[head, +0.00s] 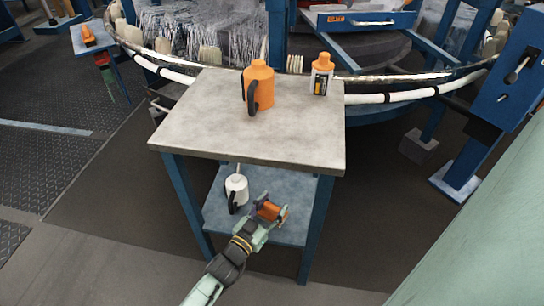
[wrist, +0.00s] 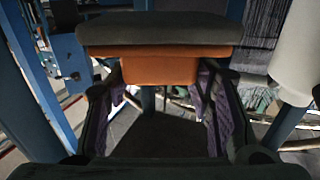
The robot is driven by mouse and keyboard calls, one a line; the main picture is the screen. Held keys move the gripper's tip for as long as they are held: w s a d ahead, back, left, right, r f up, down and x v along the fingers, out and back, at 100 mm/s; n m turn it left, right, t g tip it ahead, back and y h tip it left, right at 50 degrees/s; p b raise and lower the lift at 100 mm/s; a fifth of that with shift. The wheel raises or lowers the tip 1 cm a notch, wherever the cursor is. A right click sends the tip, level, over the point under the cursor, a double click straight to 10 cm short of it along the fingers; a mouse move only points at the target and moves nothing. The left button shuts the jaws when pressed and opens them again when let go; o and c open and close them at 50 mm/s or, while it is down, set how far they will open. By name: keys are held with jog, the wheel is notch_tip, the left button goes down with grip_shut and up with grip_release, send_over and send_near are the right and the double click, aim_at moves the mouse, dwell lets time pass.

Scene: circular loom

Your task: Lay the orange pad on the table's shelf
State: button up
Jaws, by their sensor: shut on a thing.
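My gripper (head: 268,214) is shut on the orange pad (head: 271,210), low at the front of the table and over its lower shelf (head: 290,232) in the head view. In the wrist view the orange pad (wrist: 160,68) sits between my two fingers, with a dark grey layer along its upper side. The table has a grey top (head: 210,115) and blue legs. The shelf is partly hidden by my arm and the tabletop. I cannot tell whether the pad touches the shelf.
A white can with a black handle (head: 236,188) stands on the shelf, left of my gripper. The tabletop and front blue legs (head: 316,225) bound the shelf space.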

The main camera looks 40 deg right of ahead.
jog(key=shift+f, duration=1.3)
jog(key=shift+f, duration=0.15)
jog(key=o, duration=1.2)
jog(key=shift+r, duration=0.2)
jog(key=v, duration=1.2)
